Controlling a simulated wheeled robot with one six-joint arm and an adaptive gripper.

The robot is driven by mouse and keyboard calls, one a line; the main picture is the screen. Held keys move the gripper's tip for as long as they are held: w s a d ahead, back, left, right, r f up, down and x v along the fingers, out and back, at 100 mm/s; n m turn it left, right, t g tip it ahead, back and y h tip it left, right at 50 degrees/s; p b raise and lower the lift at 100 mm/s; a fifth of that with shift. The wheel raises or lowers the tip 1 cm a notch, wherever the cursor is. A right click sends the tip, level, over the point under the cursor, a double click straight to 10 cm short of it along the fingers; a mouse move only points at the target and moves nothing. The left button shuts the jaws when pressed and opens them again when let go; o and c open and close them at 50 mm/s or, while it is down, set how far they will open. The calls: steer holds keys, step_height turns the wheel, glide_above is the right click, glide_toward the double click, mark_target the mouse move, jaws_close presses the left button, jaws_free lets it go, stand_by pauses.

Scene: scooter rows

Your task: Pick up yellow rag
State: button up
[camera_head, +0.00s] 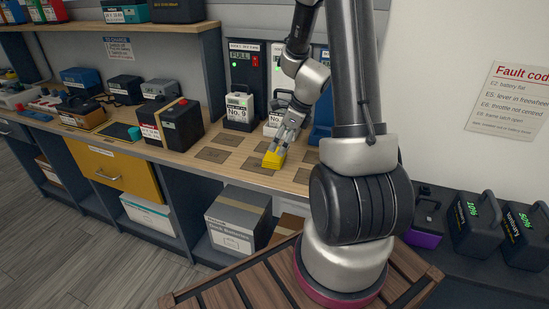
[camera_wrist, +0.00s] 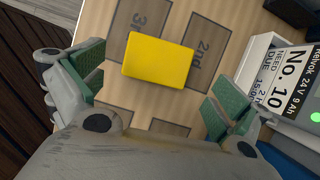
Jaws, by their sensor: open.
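The yellow rag (camera_head: 274,159) lies as a flat folded block on the wooden workbench, near its front edge. In the wrist view the yellow rag (camera_wrist: 159,61) lies across two dark marked squares, one reading "2nd". My gripper (camera_head: 284,143) is right over the rag in the head view. In the wrist view my gripper (camera_wrist: 152,88) is open, with green pads on either side and the rag lying ahead between them. The pads do not appear to touch the rag.
A white battery labelled No. 10 (camera_wrist: 287,85) stands to the right of the rag. A No. 9 battery (camera_head: 239,108) stands in the charger behind. A black and red battery (camera_head: 172,124) sits to the left. Bare dark squares (camera_head: 212,154) mark the bench between.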

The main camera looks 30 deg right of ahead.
mark_target(275, 154)
steer(key=x, duration=0.5)
steer(key=shift+s+f, duration=0.1)
steer(key=shift+f, duration=0.15)
steer(key=c, duration=0.7)
